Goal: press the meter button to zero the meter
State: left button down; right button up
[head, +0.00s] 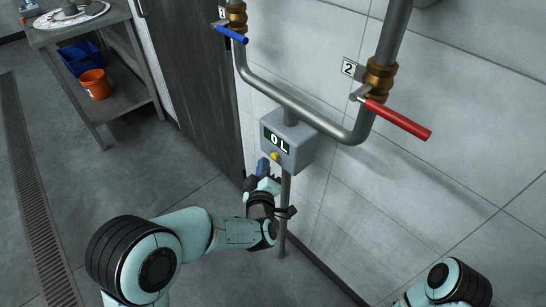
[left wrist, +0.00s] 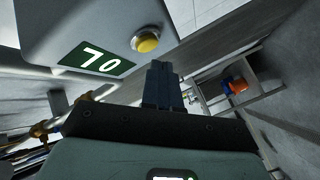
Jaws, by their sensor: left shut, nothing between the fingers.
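The grey meter box (head: 290,140) sits on an upright post below the pipe. Its green display reads "0L" in the head view. The yellow meter button (head: 275,156) is on the front face below the display. In the left wrist view the meter (left wrist: 60,25) appears turned over, with the button (left wrist: 147,40) just beyond my fingertips. My left gripper (head: 262,166) is shut and empty, its blue-grey fingers pointing up beside the button. The fingers (left wrist: 161,68) show a small gap from the button in the left wrist view. My right gripper is out of view.
A blue-handled valve (head: 231,34) marked 1 and a red-handled valve (head: 398,118) marked 2 are on the pipe above. A metal table (head: 75,30) stands at the upper left, with an orange bucket (head: 95,84) and blue bin (head: 80,58) on its lower shelf.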

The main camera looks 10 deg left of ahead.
pick_arm(q)
jog(key=shift+s+a+b, duration=0.3)
jog(key=shift+s+a, duration=0.45)
jog(key=shift+s, duration=0.25)
jog(key=shift+s+a+b, duration=0.25)
jog(key=shift+s+a, duration=0.5)
jog(key=shift+s, duration=0.2)
jog(key=shift+f, duration=0.1)
